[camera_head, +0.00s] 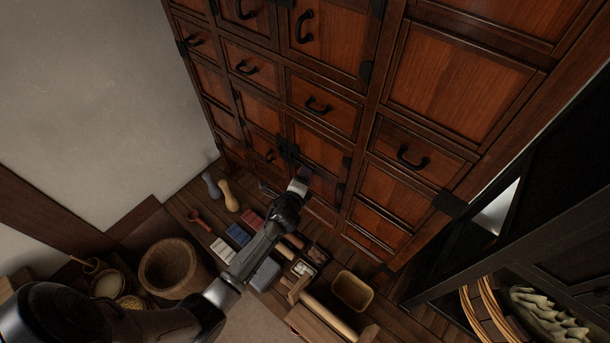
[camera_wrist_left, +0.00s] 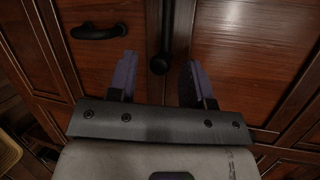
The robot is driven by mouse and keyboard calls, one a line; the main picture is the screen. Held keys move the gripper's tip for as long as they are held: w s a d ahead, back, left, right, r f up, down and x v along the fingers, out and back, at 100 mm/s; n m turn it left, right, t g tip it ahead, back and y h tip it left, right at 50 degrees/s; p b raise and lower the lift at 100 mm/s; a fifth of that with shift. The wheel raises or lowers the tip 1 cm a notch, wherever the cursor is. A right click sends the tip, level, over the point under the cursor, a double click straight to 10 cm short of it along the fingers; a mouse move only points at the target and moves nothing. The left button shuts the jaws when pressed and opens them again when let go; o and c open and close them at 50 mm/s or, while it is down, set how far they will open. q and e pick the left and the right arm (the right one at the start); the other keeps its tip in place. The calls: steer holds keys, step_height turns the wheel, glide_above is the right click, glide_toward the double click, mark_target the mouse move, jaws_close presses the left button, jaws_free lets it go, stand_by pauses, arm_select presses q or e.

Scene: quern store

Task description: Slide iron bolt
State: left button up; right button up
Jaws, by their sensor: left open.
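The wooden cabinet (camera_head: 320,150) has dark iron fittings. In the left wrist view a dark upright bar with a round knob, which looks like the iron bolt (camera_wrist_left: 160,63), lies on the seam between two door panels. My left gripper (camera_wrist_left: 157,82) is open, with one purple finger on each side of the knob and nothing clearly held. In the head view my left gripper (camera_head: 301,180) is at the lower cabinet front, and my wrist hides part of the doors. Contact between fingers and knob cannot be told. My right gripper is in neither view.
A curved iron handle (camera_wrist_left: 97,32) sits left of the bolt in the wrist view. On the floor below the cabinet are a wooden bucket (camera_head: 168,268), a yellow tray (camera_head: 352,290) and several small items. A dark frame (camera_head: 500,255) stands at the right.

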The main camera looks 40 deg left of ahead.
arm_select(q)
steer(key=shift+x, duration=0.95)
steer(key=shift+f, duration=0.2)
jaws_close()
